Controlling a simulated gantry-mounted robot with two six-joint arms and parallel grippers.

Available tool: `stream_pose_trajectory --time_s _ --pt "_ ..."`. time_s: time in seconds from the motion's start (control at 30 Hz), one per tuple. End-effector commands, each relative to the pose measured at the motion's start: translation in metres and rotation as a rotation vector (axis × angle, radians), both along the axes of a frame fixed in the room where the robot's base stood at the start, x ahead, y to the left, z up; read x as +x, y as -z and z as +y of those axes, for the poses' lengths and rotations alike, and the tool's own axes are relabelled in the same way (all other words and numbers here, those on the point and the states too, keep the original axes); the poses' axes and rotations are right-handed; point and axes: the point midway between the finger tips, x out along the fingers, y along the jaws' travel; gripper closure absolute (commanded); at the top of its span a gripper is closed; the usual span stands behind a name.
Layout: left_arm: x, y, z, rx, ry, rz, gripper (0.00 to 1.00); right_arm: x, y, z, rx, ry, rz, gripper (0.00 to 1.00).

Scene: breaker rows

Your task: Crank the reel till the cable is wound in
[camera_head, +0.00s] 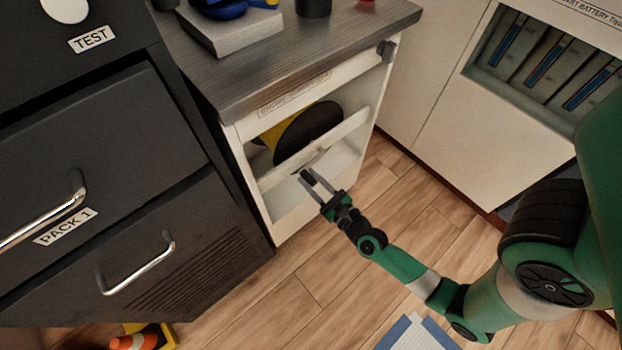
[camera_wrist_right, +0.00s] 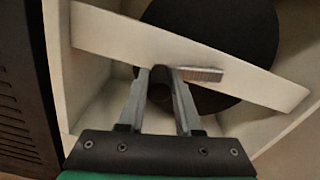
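The reel, a black disc (camera_head: 308,133) on a yellow drum (camera_head: 266,137), sits inside the white cabinet (camera_head: 252,187). In the right wrist view the black disc (camera_wrist_right: 222,38) shows behind a slanted white bar (camera_wrist_right: 108,34). My right gripper (camera_head: 307,177) is at the cabinet's front, just below this bar. In the right wrist view my right gripper (camera_wrist_right: 160,76) has its fingers apart, with a dark round knob (camera_wrist_right: 160,93) between them. I cannot tell whether they press on it. No cable can be made out. My left gripper is not in view.
A black drawer unit (camera_head: 110,125) with metal handles stands close on the left. A grey worktop (camera_head: 300,48) overhangs the cabinet. A battery panel (camera_head: 540,60) is at the right. The wooden floor (camera_head: 310,270) in front is mostly clear; a small orange cone (camera_head: 135,341) lies lower left.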

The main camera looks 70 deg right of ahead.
Motion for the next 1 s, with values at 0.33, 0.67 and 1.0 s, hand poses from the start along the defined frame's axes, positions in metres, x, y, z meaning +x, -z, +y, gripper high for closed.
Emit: stream_pose_trajectory --time_s 0.33,0.67,1.0 --pt "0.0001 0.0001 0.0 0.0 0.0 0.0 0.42 -0.0002 -0.0001 0.0001 0.0 0.0 0.0 1.0" --pt "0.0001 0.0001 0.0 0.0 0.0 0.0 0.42 -0.0001 -0.0002 0.0001 0.0 0.0 -0.001 1.0" --pt "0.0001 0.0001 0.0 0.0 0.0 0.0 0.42 -0.0001 -0.0003 0.0002 0.0 0.0 -0.001 1.0"
